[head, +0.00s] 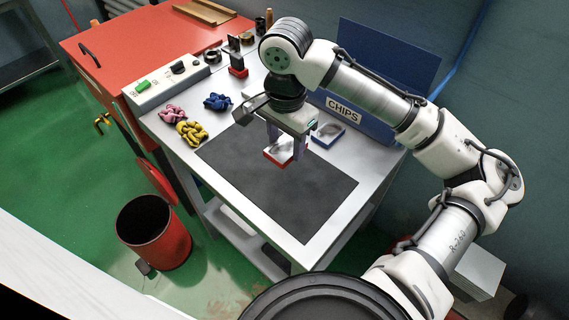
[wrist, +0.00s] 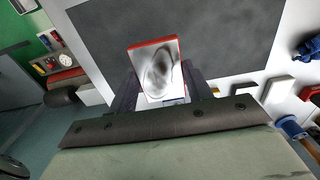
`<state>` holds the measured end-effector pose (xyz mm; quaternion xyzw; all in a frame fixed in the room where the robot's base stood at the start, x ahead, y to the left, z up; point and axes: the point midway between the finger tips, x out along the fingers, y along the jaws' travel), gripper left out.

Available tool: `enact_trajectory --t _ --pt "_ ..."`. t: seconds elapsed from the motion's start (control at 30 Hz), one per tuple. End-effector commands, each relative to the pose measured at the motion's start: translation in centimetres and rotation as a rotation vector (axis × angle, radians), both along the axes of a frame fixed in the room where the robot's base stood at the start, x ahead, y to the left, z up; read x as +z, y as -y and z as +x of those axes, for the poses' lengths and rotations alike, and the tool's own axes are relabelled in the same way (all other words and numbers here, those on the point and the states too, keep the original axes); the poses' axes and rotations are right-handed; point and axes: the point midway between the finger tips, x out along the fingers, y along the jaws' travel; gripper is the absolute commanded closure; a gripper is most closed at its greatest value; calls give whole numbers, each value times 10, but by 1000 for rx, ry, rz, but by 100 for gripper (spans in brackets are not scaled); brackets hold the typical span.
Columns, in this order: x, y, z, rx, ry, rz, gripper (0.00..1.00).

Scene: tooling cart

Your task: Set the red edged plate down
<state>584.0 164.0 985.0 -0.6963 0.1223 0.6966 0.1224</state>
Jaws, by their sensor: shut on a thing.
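The red edged plate (head: 279,156) is a small block with a pale, dark-smudged top and red sides. It is between the fingers of my gripper (head: 285,145), which points down over the far part of the dark mat (head: 290,200). In the wrist view the plate (wrist: 156,68) sits between the two dark fingers (wrist: 160,88), with its red edge on the far side. My gripper is shut on it. The mat (wrist: 225,40) lies behind it there. I cannot tell whether the plate's underside touches the mat.
A blue edged plate (head: 328,134) lies right of my gripper, near the blue CHIPS bin (head: 365,90). Pink (head: 172,114), blue (head: 217,101) and yellow (head: 191,132) knotted pieces lie left of the mat. The mat's near part is clear. A red bin (head: 160,240) stands on the floor.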

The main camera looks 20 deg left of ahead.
Motion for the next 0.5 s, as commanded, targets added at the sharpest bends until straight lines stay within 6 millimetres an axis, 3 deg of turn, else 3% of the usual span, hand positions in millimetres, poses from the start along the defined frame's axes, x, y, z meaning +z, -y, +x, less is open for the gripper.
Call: enact_trajectory --t 0.2,0.5 --pt "-39 0 0 -2 -1 0 92" --pt "-69 0 0 -1 0 0 92"
